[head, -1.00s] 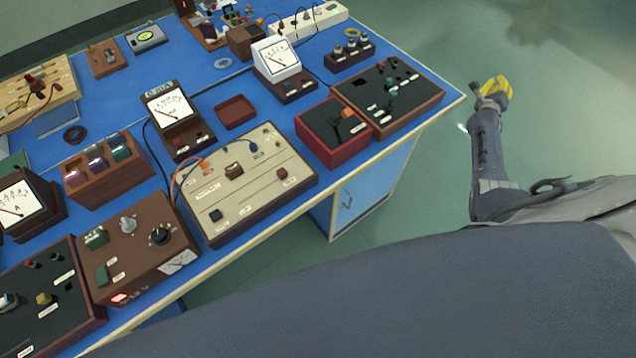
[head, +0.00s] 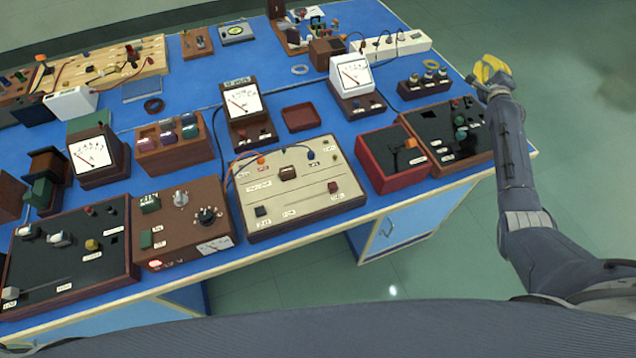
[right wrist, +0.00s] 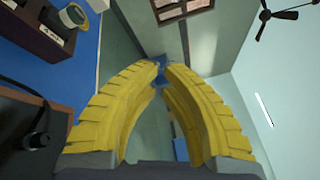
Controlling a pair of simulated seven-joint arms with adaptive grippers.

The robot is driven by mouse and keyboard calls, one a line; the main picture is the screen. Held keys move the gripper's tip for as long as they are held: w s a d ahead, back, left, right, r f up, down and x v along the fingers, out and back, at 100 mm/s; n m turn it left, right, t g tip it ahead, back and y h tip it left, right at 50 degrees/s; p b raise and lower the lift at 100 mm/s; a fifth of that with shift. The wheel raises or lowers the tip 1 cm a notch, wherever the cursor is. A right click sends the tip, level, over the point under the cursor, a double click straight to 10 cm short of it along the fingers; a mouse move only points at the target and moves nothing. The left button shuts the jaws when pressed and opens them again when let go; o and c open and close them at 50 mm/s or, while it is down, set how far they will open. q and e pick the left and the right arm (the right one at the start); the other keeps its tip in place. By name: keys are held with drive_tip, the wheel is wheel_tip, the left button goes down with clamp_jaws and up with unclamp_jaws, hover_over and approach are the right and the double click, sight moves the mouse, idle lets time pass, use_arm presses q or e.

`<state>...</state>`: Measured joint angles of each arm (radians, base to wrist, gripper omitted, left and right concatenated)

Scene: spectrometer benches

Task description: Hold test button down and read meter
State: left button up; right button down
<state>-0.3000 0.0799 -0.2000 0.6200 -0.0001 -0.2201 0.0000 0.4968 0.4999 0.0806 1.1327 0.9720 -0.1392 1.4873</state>
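A beige panel (head: 310,205) lies near the front middle of the blue bench. It carries a dark button (head: 261,211), a red-brown button (head: 333,187) and a brown knob or button (head: 288,172). Its labels are too small to read. A brown-framed meter (head: 243,101) stands behind it, joined by wires; its reading is unclear. A white meter (head: 354,76) and a left meter (head: 91,153) also show. My right gripper (head: 490,70) is near the bench's right edge, away from the beige panel. Its yellow fingers (right wrist: 161,68) are empty, with a narrow gap at the tips. My left gripper is out of view.
A red box (head: 394,163) and a black-topped panel (head: 446,136) stand at the bench's right end, between the beige panel and my right arm. A brown control box (head: 182,229) is to the left. Open floor (head: 575,130) lies right of the bench.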

drive_tip(key=w+a+r+n+y, duration=0.2)
drive_tip(key=a+r+n+y, duration=0.1)
drive_tip(key=a, duration=0.6)
drive_tip(key=w+a+r+n+y, duration=0.1)
drive_tip(key=a+r+n+y, duration=0.15)
drive_tip(key=a, duration=0.65)
drive_tip(key=w+a+r+n+y, duration=0.2)
drive_tip(key=a+n+y, duration=0.1)
drive_tip(key=a, duration=0.6)
drive_tip(key=s+a+r+n+g+y, duration=0.2)
drive_tip(key=s+a+n+g+y, duration=0.15)
drive_tip(key=a, duration=0.95)
drive_tip(key=s+a+r+n+g+y, duration=0.25)
drive_tip(key=s+a+n, duration=0.25)
drive_tip(key=a, duration=0.8)
drive_tip(key=s+a+f+n+g, duration=0.3)
drive_tip(key=s+a+n+g, duration=0.45)
drive_tip(key=s+a, duration=0.9)
drive_tip(key=s+a+f+n+g+h, duration=0.1)
drive_tip(key=s+f+n, duration=0.2)
drive_tip(key=s, duration=0.6)
drive_tip(key=s+a+f+n+g+h, duration=0.2)
drive_tip(key=s+f+n, duration=0.2)
drive_tip(key=s, duration=0.5)
drive_tip(key=shift+s+a+n, duration=0.15)
drive_tip(key=shift+s+n, duration=0.15)
drive_tip(key=shift+n, duration=0.25)
